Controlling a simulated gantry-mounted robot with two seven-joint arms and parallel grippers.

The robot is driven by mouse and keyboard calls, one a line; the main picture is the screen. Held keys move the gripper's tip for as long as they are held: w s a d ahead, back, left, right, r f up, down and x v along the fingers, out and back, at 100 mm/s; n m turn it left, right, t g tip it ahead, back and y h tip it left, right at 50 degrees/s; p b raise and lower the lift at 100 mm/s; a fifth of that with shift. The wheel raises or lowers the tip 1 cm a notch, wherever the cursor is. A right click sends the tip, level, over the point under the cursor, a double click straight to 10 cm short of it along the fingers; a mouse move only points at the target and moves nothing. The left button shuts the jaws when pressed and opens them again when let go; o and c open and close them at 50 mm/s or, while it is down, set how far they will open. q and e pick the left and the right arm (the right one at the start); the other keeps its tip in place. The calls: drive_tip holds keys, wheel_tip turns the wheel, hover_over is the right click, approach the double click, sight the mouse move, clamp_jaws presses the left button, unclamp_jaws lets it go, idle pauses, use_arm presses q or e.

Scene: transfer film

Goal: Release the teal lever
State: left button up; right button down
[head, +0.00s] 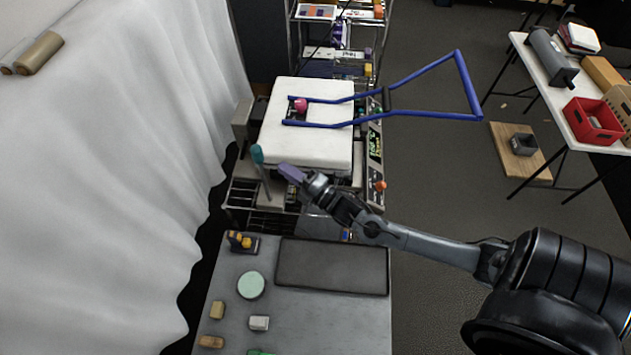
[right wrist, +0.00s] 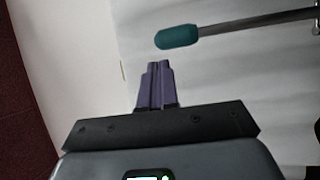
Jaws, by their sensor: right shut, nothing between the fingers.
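The teal lever (head: 257,154) stands at the near left side of a heat press with a white top (head: 305,140). Its teal knob sits on a thin metal rod. In the right wrist view the teal knob (right wrist: 177,37) is ahead of my fingertips and a little to the right, with a visible gap. My right gripper (head: 283,169) is to the right of the lever and just below its knob in the head view. Its purple fingers (right wrist: 156,85) are shut and empty. My left gripper is not in view.
A blue tubular handle (head: 430,115) extends right from the press. A grey table (head: 300,320) in front holds a dark tray (head: 333,266), a mint disc (head: 251,285) and small blocks. A white curtain (head: 110,180) hangs close on the left. Open floor lies to the right.

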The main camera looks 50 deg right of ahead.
drive_tip(key=r+b+v, duration=0.1)
drive_tip(key=v, duration=0.6)
drive_tip(key=shift+s+r, duration=0.2)
drive_tip(key=shift+r, duration=0.05)
drive_tip(key=shift+d+r, duration=0.1)
